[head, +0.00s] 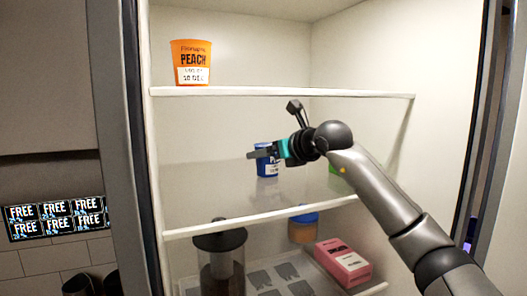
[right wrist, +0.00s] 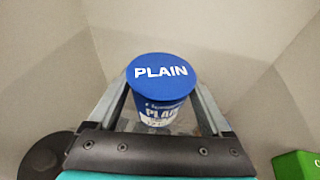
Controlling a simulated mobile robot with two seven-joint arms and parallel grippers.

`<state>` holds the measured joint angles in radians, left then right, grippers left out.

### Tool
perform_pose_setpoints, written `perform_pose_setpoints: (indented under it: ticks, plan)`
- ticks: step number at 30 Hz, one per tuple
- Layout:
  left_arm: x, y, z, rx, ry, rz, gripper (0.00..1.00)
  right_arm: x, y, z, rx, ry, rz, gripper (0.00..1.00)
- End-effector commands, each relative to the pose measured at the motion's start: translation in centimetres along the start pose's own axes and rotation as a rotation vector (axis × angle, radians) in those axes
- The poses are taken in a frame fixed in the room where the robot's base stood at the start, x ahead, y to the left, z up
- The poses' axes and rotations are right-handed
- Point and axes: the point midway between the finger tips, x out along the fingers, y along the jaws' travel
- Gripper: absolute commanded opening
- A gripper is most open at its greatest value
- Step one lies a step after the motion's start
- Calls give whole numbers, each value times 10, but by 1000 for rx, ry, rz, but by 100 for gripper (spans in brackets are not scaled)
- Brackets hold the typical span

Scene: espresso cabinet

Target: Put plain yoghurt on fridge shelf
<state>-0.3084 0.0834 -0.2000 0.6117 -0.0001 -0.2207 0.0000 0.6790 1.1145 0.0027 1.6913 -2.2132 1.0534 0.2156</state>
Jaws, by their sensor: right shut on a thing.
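The plain yoghurt is a blue tub (head: 267,166) inside the open fridge, over the middle shelf (head: 260,219). In the right wrist view its blue lid reads PLAIN (right wrist: 161,72), and the tub stands upright between the two fingers. My right gripper (head: 264,154) reaches in from the right and is shut on the tub. I cannot tell whether the tub's base touches the shelf. My left gripper is not in view.
An orange peach tub (head: 191,63) stands on the top shelf (head: 280,92). A green item (head: 340,178) is partly hidden behind my right arm. Below are a dark-lidded jug (head: 221,262), a blue-lidded tub (head: 303,229) and a pink box (head: 343,262). The middle shelf's left side is clear.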

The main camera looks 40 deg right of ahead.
Motion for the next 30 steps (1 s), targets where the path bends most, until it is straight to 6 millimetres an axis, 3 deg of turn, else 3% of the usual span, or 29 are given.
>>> perform_pose_setpoints:
  ticks: [5,12,13,17,30]
  plan:
    - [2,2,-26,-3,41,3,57,3,4,-5,2,2,-2,18]
    - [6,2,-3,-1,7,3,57,4,5,-9,1,2,-1,18]
    - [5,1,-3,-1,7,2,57,4,5,-9,2,4,-1,85]
    - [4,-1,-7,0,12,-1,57,4,5,-8,2,4,-1,100]
    - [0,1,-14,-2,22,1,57,0,2,-2,1,3,1,100]
